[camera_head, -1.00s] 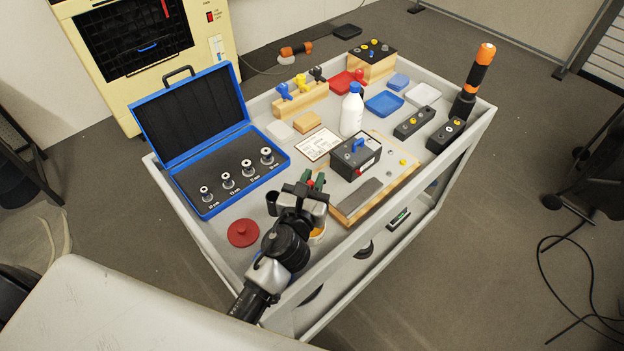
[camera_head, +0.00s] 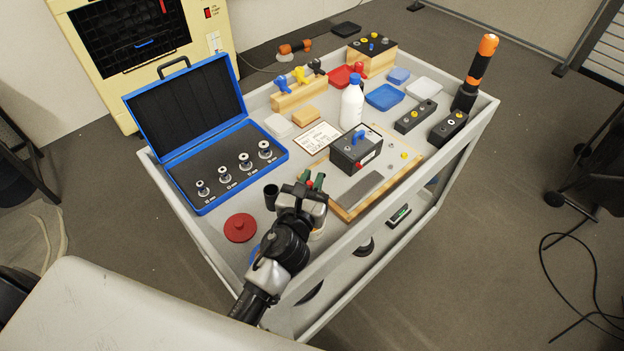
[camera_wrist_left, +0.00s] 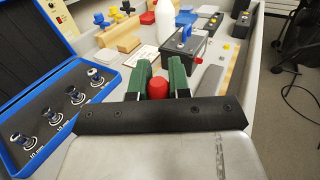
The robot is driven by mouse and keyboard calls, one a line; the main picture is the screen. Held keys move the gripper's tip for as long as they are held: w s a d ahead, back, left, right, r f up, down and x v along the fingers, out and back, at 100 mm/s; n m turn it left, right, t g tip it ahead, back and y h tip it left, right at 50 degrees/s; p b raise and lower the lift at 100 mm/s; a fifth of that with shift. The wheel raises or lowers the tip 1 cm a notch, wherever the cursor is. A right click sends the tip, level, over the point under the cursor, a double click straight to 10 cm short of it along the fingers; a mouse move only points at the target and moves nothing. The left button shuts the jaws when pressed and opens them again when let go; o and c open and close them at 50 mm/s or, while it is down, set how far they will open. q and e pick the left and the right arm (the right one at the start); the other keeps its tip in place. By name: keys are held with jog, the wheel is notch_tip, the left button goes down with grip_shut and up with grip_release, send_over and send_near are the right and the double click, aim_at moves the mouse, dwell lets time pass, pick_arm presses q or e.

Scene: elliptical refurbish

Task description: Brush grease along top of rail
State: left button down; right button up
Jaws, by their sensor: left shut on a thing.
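My left gripper (camera_head: 313,183) is over the near part of the cart top. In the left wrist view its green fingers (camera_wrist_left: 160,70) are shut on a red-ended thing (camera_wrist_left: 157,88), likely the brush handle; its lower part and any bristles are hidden. A flat dark grey bar (camera_head: 361,190), likely the rail, lies on a wooden board to the right of the gripper; it also shows in the left wrist view (camera_wrist_left: 210,80). The gripper is beside the bar, not over it. A pale container (camera_head: 318,232) is partly hidden behind the gripper. My right gripper is out of view.
A black box with a blue handle (camera_head: 356,150) stands on the board behind the bar. An open blue case (camera_head: 243,176) is at left. A red lid (camera_head: 240,227) and dark cup (camera_head: 271,196) are near the gripper. A white bottle (camera_head: 351,103) stands farther back. The cart has raised edges.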

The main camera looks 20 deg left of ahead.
pick_arm(q)
jog(key=shift+f+b, duration=0.45)
jog(key=shift+f, duration=0.2)
dwell(1.3)
jog(key=shift+r, duration=0.1)
notch_tip(320, 180, up, 7)
jog(key=p, duration=0.7)
jog(key=shift+s, duration=0.1)
dwell(0.6)
